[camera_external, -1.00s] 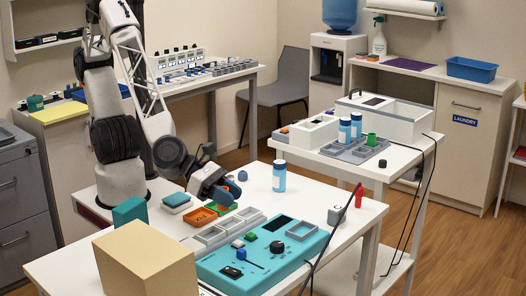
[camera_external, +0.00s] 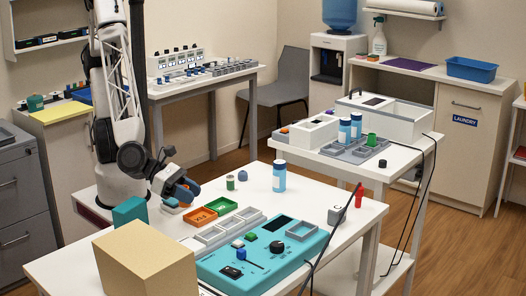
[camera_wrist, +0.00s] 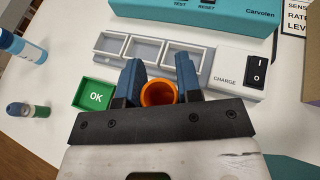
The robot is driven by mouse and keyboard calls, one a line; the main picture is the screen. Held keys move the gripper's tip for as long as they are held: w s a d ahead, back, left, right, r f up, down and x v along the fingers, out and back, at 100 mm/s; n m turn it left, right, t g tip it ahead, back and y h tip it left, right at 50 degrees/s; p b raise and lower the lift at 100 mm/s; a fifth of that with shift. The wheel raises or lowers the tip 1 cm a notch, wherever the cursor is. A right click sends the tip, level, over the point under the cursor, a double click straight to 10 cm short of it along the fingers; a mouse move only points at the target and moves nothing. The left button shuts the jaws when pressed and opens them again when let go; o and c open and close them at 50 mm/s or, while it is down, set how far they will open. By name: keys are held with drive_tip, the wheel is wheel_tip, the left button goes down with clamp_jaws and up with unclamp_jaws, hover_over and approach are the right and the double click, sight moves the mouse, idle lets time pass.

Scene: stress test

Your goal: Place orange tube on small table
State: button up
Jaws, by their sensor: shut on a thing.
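The orange tube (camera_wrist: 160,93) is in the wrist view, its round hollow opening facing the camera. It sits between the two blue fingers of my gripper (camera_wrist: 160,82), which is shut on it. In the external view my gripper (camera_external: 184,193) is low over the left rear part of the white front table (camera_external: 310,196). The tube is mostly hidden there. A second white table (camera_external: 402,157) stands behind to the right; I cannot tell which table is the small one.
A green tray (camera_external: 222,205) and an orange tray (camera_external: 202,216) lie near my gripper. Bare tabletop lies right of the bottle.

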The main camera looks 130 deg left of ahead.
drive_tip(key=shift+f, duration=2)
drive_tip(key=shift+f, duration=2)
drive_tip(key=shift+f, duration=0.15)
drive_tip(key=o, duration=0.9)
